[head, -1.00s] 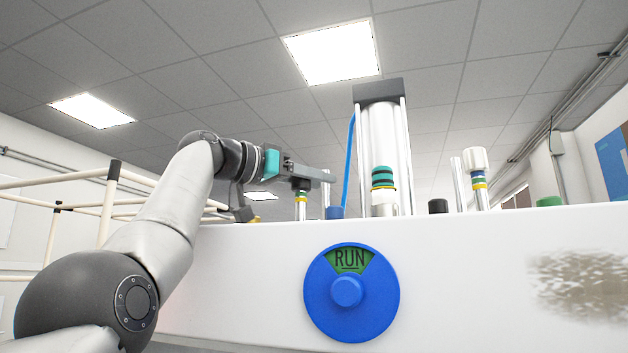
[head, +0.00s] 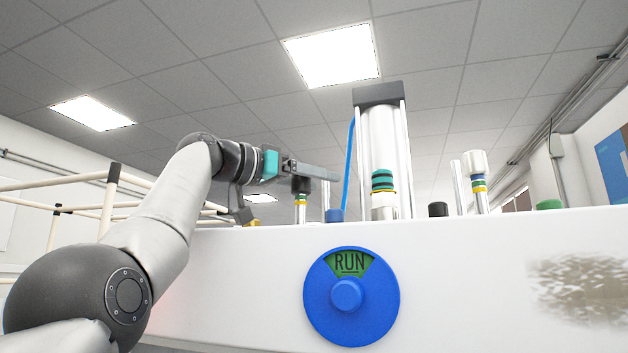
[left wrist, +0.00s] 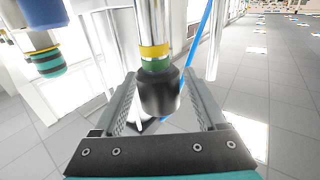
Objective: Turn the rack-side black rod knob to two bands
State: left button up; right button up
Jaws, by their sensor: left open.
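The rack-side black rod knob (head: 301,185) sits on a chrome rod at the left end of the machine top, nearest the pipe rack. In the left wrist view the black knob (left wrist: 159,93) shows with a green band and a yellow band beside it on the rod. My left gripper (head: 328,174) is open at the knob's height. Its two fingers stand on either side of the knob, with a narrow gap visible on the left side; I cannot tell whether the right finger touches. My right gripper is not in view.
A pipe rack (head: 108,205) stands at the left. A tall chrome cylinder (head: 380,145) with a blue hose (head: 348,165) rises right of the gripper. Blue (head: 334,215), black (head: 438,209) and green (head: 549,204) caps line the white panel (head: 470,280), which carries a blue RUN dial (head: 346,293).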

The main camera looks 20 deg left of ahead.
pick_arm(q)
jog(key=shift+f, duration=0.15)
jog(key=shift+s+a+b, duration=0.25)
jog(key=shift+s+b, duration=0.05)
jog(key=shift+b, duration=0.1)
jog(key=b+v, duration=0.5)
jog(key=v, duration=0.9)
jog(key=shift+s, duration=0.15)
jog(key=shift+a, duration=0.15)
